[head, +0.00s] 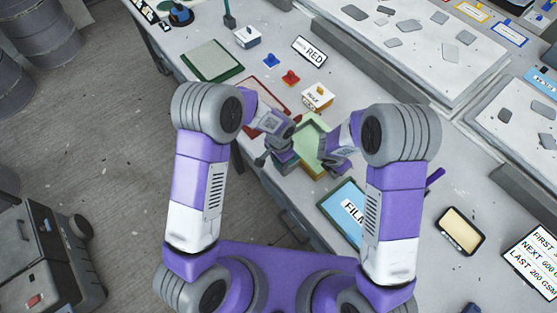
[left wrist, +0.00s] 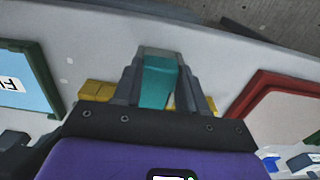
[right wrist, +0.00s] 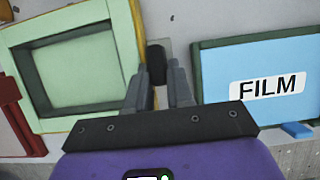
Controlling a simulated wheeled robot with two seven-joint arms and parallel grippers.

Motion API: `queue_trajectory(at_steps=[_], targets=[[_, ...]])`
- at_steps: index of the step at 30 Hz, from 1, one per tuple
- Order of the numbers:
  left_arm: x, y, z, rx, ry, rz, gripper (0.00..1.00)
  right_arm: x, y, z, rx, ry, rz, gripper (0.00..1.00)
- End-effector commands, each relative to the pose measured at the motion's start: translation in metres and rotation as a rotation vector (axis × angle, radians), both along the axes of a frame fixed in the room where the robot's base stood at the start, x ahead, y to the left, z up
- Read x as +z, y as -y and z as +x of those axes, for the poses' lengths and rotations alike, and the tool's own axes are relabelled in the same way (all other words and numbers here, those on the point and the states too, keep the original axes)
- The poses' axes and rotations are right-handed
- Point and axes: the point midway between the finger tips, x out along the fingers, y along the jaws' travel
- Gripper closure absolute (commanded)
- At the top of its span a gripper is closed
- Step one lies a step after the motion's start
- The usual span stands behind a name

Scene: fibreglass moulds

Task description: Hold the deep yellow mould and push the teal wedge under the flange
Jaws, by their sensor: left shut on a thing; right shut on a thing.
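The deep yellow mould (head: 314,173) sits near the table's front edge, with a pale green moulded piece (head: 311,135) lying on it. The pale green piece also shows in the right wrist view (right wrist: 85,70). My left gripper (head: 277,158) is shut on the teal wedge (left wrist: 158,85), at the mould's left side. Yellow shows on both sides of the fingers in the left wrist view. My right gripper (right wrist: 157,85) is at the mould's right side; a bit of yellow shows between its fingers. The wedge's tip and the flange contact are hidden.
A blue FILM panel (head: 346,208) lies to the right of the mould. A red-framed panel (head: 264,92) and a green-framed panel (head: 212,60) lie to the left.

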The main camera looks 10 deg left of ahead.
Motion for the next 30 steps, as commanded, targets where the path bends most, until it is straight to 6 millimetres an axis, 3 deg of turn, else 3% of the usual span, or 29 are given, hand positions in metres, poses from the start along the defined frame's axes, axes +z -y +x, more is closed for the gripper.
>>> queue_trajectory(at_steps=[29, 30], targets=[[-0.0004, 0.0033, 0.0025, 0.0, 0.001, -0.003, 0.88, 0.0007, -0.0014, 0.0005, 0.002, 0.002, 0.002, 1.0], [-0.0004, 0.0033, 0.0025, 0.0, 0.001, -0.003, 0.55, 0.0007, -0.0014, 0.0005, 0.002, 0.002, 0.002, 1.0]])
